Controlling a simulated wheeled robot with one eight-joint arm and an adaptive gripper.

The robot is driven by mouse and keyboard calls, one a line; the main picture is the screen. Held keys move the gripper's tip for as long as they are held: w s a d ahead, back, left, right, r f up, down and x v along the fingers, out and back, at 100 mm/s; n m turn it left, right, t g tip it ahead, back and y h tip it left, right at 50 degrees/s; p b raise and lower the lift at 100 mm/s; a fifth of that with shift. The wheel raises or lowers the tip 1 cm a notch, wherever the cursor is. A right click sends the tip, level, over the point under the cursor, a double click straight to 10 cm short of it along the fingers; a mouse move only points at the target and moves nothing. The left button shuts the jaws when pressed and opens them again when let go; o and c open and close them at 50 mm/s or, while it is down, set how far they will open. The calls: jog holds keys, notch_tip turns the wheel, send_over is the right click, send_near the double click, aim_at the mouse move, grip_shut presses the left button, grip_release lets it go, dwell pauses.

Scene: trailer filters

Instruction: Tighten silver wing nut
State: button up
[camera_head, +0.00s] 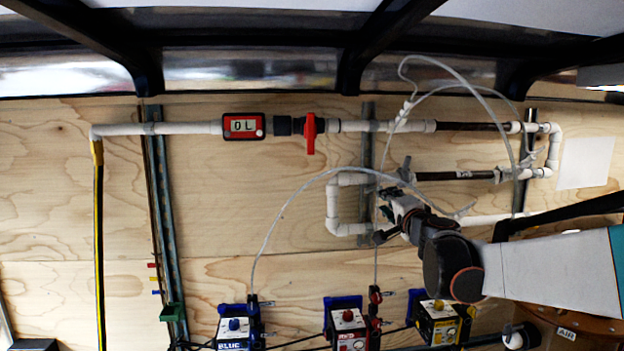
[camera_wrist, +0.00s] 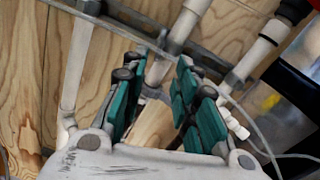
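My gripper (camera_head: 390,213) is in front of the white pipe loop at the centre right of the board. In the wrist view its teal-padded fingers (camera_wrist: 158,92) stand apart, with a gap between them and nothing visibly gripped. A white pipe (camera_wrist: 165,65) shows beyond the fingertips. A small grey piece (camera_head: 405,168) sits at the middle pipe run just above my gripper; I cannot tell for certain whether it is the silver wing nut. No wing nut is clear in the wrist view, where the fingers cover part of the scene.
A red-handled valve (camera_head: 310,132) and a red meter (camera_head: 243,126) sit on the top pipe. Thin clear tubing (camera_head: 285,205) loops across the board close to my gripper. Blue (camera_head: 235,327), red (camera_head: 347,325) and yellow (camera_head: 440,322) units line the bottom. A metal strut (camera_head: 367,140) stands behind the pipes.

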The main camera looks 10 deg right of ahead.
aim_at(374, 190)
jog(key=w, duration=0.6)
jog(key=w+d, duration=0.1)
jog(key=w, duration=0.3)
jog(key=shift+w, duration=0.1)
grip_shut()
